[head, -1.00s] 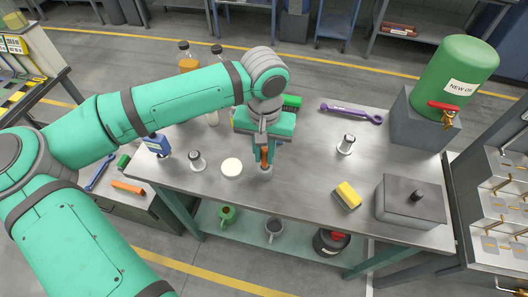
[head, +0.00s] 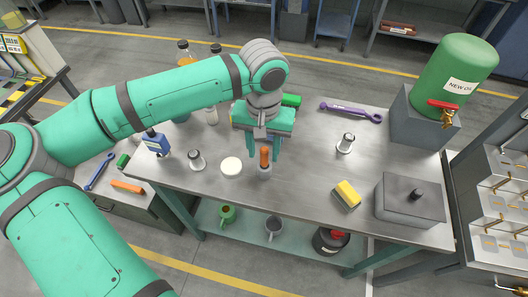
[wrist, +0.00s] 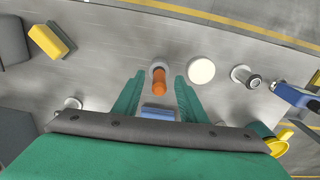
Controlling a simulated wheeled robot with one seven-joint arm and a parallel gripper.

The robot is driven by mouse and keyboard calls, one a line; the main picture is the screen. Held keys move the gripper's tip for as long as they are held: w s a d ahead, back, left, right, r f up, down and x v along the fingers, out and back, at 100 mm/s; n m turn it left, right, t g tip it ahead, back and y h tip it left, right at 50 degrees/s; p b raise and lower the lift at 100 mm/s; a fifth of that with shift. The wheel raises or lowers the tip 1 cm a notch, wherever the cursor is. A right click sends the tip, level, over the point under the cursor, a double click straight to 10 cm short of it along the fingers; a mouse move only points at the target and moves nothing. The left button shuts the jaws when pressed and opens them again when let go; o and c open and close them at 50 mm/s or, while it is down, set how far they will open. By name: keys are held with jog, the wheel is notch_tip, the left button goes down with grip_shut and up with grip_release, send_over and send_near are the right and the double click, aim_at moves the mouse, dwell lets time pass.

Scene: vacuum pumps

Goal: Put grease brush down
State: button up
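The grease brush (head: 265,155) has an orange handle and stands upright in a small grey cup (head: 264,173) near the front edge of the metal table. My gripper (head: 265,157) is open and empty, its green fingers around or just behind the handle in the head view. In the wrist view the fingers of my gripper (wrist: 158,78) are spread wide, with clear gaps on both sides of the brush (wrist: 159,80). The brush's lower end is hidden in the cup (wrist: 158,67).
A white round lid (head: 231,166) and a metal-topped piece (head: 197,161) stand left of the cup. A yellow sponge (head: 348,194) and a grey box (head: 410,203) are at the right. The table between cup and sponge is clear.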

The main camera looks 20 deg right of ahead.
notch_tip(320, 180, up, 9)
dwell(0.3)
jog(key=shift+r, duration=0.1)
grip_shut()
dwell(1.4)
dwell(0.3)
